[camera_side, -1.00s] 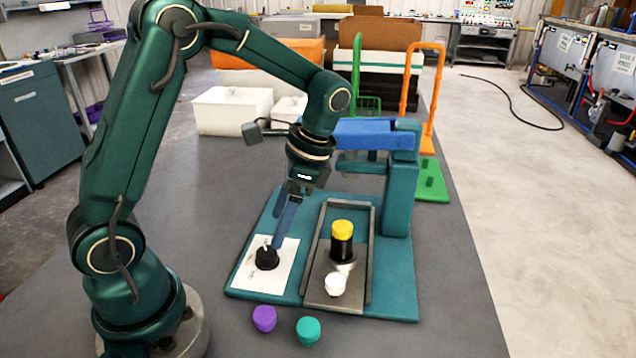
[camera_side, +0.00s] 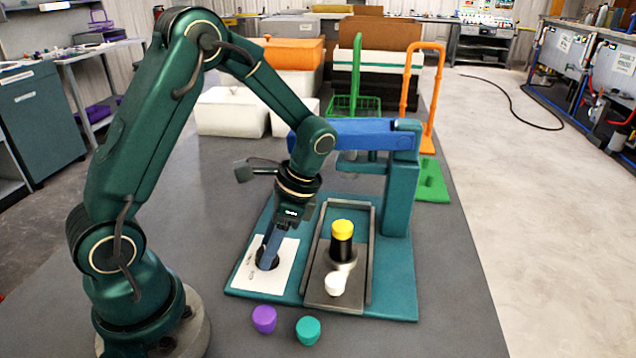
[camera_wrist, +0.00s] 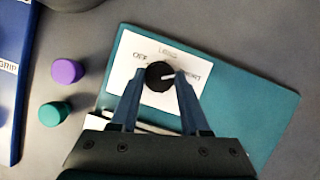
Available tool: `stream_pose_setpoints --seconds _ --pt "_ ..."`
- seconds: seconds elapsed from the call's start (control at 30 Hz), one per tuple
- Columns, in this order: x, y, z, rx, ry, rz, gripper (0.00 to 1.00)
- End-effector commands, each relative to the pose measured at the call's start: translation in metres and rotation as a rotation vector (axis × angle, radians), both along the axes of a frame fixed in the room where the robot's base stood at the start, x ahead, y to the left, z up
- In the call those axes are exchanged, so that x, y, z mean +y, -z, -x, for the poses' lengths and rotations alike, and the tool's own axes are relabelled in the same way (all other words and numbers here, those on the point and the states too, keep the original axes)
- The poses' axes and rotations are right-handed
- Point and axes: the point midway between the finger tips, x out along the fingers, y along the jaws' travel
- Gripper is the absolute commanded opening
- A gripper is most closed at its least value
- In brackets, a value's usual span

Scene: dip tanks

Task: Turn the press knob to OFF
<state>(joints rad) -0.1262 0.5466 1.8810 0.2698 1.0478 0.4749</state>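The black round press knob (camera_wrist: 158,82) sits on a white label plate (camera_wrist: 125,72) on the teal press base. Its white pointer line points right, towards a label that seems to read SHORT. OFF is printed to the upper left, and another small label is above the knob.
A grey tray (camera_side: 316,289) beside the plate holds a black bottle with a yellow cap (camera_side: 342,229) and a white cap (camera_side: 335,284). The blue press arm (camera_side: 355,133) stands behind. A purple cap (camera_side: 264,318) and a teal cap (camera_side: 308,330) lie in front.

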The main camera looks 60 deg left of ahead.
Motion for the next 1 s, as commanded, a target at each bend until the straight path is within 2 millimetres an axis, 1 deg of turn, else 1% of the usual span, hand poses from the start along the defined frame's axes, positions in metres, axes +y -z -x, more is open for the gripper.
stream_pose_setpoints --seconds 0.03,0.1,0.33,0.47,0.67,1.0 --pt "0.0 -0.0001 -0.0002 0.0 0.0 -0.001 0.23" --pt "0.0001 -0.0001 -0.0002 0.0 0.0 -0.001 0.0" --pt "0.0003 -0.0002 -0.0004 -0.001 -0.016 0.0 0.0" --pt "0.0005 -0.0003 -0.0007 -0.001 -0.059 0.0 0.0" --pt "0.0014 -0.0003 -0.0008 0.001 -0.185 0.0 0.0" --pt "0.003 -0.0006 -0.0013 0.0 -0.446 0.0 0.0"
